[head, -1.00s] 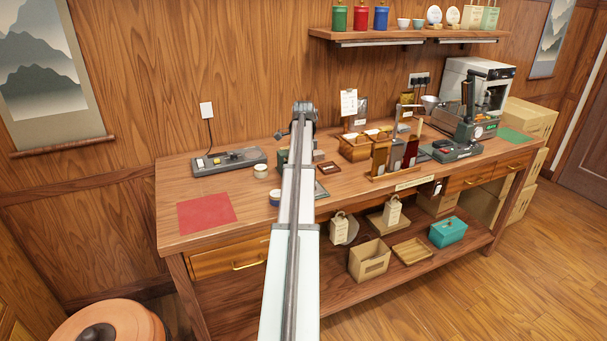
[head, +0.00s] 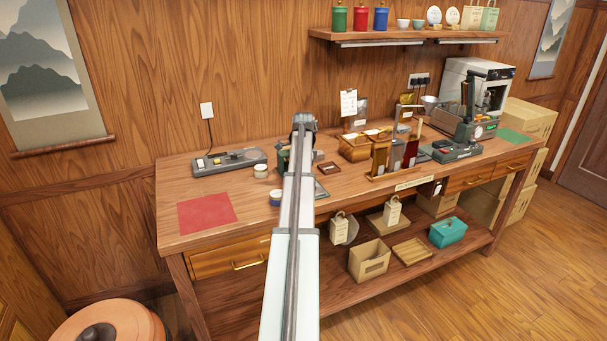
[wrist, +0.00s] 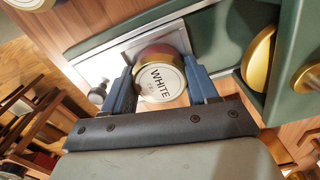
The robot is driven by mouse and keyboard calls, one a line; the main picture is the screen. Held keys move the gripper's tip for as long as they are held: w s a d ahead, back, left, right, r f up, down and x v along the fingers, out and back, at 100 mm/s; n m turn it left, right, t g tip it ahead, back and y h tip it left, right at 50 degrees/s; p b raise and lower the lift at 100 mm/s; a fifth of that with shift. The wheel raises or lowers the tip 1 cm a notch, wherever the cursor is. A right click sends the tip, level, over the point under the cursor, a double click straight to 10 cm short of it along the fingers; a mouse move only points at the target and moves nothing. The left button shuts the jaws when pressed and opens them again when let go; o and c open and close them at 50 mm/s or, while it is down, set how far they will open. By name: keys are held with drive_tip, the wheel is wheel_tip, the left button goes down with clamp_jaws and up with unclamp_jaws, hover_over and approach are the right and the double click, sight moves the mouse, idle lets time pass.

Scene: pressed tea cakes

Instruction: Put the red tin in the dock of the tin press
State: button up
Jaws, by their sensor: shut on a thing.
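A dark green body (wrist: 227,38), which looks like the press, is right beside the plate. In the head view my arm hides the tin and the fingertips, and part of a dark green device (head: 282,161) shows beside the arm.
Gold round parts (wrist: 258,58) stand at the right in the wrist view. In the head view a red mat (head: 206,213), small tins (head: 261,171), a scale-like device (head: 230,161) and a wooden box (head: 355,150) share the bench. The bench's front left is mostly clear.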

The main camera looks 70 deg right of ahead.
drive_tip(key=shift+a+f, duration=0.2)
drive_tip(key=shift+f, duration=0.4)
drive_tip(key=o, duration=0.9)
drive_tip(key=shift+s, duration=0.1)
drive_tip(key=shift+o, duration=0.9)
drive_tip(key=shift+a, duration=0.15)
drive_tip(key=shift+s, duration=0.1)
wheel_tip(320, 180, up, 13)
drive_tip(key=shift+w+d+r, duration=0.2)
drive_tip(key=shift+d, duration=0.15)
